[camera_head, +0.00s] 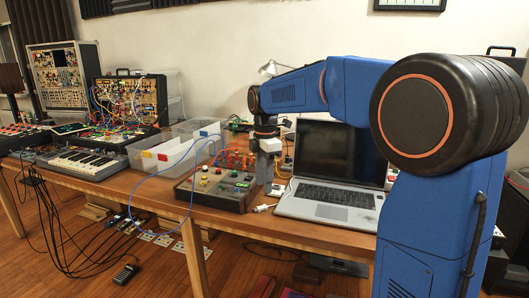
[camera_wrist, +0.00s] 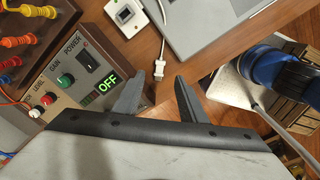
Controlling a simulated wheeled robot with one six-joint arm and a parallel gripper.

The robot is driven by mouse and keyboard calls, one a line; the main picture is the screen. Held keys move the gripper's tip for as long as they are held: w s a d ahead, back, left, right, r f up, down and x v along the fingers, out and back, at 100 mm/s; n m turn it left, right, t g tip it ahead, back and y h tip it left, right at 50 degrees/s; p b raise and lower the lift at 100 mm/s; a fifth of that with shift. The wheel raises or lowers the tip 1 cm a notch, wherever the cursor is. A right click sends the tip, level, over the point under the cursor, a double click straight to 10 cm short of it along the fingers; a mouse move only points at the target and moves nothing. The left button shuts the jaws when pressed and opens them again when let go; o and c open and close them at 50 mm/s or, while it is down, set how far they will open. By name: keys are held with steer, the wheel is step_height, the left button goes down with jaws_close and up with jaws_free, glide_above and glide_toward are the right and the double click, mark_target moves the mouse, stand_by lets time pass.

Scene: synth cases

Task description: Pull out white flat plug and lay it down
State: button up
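A white flat plug (camera_wrist: 159,70) lies on the wooden table, its white cable running away from it toward the laptop side. It also shows in the head view (camera_head: 263,208), beside the control box's right edge. It is not in any socket that I can see. My gripper (camera_wrist: 160,78) is open, pointing down, with one finger on each side of the plug's end in the picture; I see no contact. In the head view my gripper (camera_head: 268,183) hangs between the control box and the laptop. The height gap is hard to tell.
A control box (camera_wrist: 60,80) with knobs, a power switch and a lit OFF display stands at left. A small white socket block (camera_wrist: 127,15) sits beyond it. An open laptop (camera_head: 328,195) stands at right. The table's front edge is close by.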

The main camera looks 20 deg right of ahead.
step_height(320, 180, up, 11)
steer(key=shift+d+f, duration=0.15)
stand_by(0.4)
